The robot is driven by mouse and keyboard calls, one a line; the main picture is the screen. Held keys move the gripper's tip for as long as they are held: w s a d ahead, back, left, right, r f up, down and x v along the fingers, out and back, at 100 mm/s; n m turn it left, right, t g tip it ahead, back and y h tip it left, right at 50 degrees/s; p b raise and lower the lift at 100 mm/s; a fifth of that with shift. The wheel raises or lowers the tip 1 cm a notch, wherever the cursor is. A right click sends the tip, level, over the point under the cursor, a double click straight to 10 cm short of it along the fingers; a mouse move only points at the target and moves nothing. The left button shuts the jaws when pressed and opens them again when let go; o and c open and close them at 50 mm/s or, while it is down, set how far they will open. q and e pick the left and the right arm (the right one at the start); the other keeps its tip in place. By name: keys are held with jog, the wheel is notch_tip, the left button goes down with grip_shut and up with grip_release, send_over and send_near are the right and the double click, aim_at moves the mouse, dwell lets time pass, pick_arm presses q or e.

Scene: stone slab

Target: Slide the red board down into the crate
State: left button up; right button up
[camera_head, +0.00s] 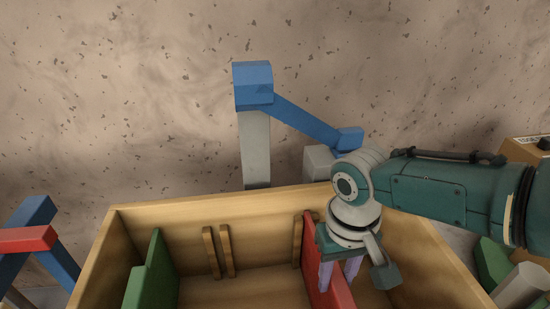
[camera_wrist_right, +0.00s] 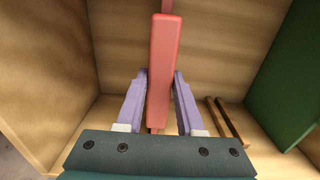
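The red board (camera_head: 322,283) stands upright inside the wooden crate (camera_head: 250,208), right of the crate's middle. Its far end is beside wooden strips (camera_head: 297,241) on the far wall. My right gripper (camera_head: 340,272) reaches down over the board from the right, one lilac finger on each side. In the right wrist view the board (camera_wrist_right: 161,65) runs between the fingers (camera_wrist_right: 160,76), whose tips look to be against its faces. The board's lower edge is hidden, so I cannot tell how deep it sits. My left gripper is not in view.
A green board (camera_head: 150,275) stands at the crate's left, and a pair of wooden strips (camera_head: 218,251) is between. A blue and grey post (camera_head: 253,95) stands behind the crate. A blue and red frame (camera_head: 35,240) is at the left.

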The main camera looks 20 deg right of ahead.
jog(key=o, duration=0.5)
notch_tip(320, 180, up, 9)
jog(key=p, duration=0.5)
jog(key=shift+r+p, duration=0.15)
jog(key=shift+p, duration=0.15)
jog(key=shift+r, duration=0.35)
